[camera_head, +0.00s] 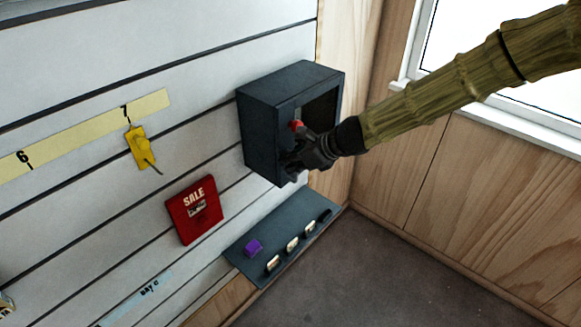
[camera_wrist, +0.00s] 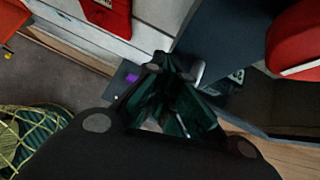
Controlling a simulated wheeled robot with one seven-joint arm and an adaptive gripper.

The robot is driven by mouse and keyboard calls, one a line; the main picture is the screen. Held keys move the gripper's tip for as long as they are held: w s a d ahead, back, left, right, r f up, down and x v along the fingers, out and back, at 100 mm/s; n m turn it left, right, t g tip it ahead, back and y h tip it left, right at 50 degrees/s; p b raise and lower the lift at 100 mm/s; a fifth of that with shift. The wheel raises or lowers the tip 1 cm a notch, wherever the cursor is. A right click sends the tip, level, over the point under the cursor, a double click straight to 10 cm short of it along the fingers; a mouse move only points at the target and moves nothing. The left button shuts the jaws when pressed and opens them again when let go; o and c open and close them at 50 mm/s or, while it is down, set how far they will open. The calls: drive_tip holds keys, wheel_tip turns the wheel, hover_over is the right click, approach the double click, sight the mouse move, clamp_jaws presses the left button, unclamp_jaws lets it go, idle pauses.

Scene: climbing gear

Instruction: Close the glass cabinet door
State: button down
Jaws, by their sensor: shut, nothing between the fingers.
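The dark blue-grey cabinet (camera_head: 262,95) is mounted on the slatted wall, with its front opening facing right and its inside dark. I cannot make out the glass door pane, so its angle is unclear. The cabinet's dark side also shows in the wrist view (camera_wrist: 222,35). My gripper (camera_head: 290,160) is at the cabinet's lower front, overlapping the opening in the head view; contact cannot be told. Its fingers are shut and empty in the wrist view (camera_wrist: 168,68). A small pale bar (camera_wrist: 197,74) shows just beyond the fingers. My gripper hides part of the cabinet front.
A red item (camera_head: 296,125) shows at the cabinet opening, and is large in the wrist view (camera_wrist: 296,40). A red SALE box (camera_head: 196,210) and a yellow item (camera_head: 140,148) hang on the wall. The floor (camera_head: 390,265) is clear.

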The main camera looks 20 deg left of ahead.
drive_tip(key=shift+w+a+r, duration=0.1)
drive_tip(key=shift+a+r, duration=0.1)
idle(0.3)
drive_tip(key=s+d+r+b, duration=0.1)
drive_tip(key=s+d+r, duration=0.1)
drive_tip(key=d, duration=0.3)
drive_tip(key=s+d+r+b, duration=0.1)
drive_tip(key=s+d+r, duration=0.1)
drive_tip(key=d+r, duration=0.2)
drive_tip(key=shift+s+d, duration=0.35)
drive_tip(key=shift+d, duration=0.65)
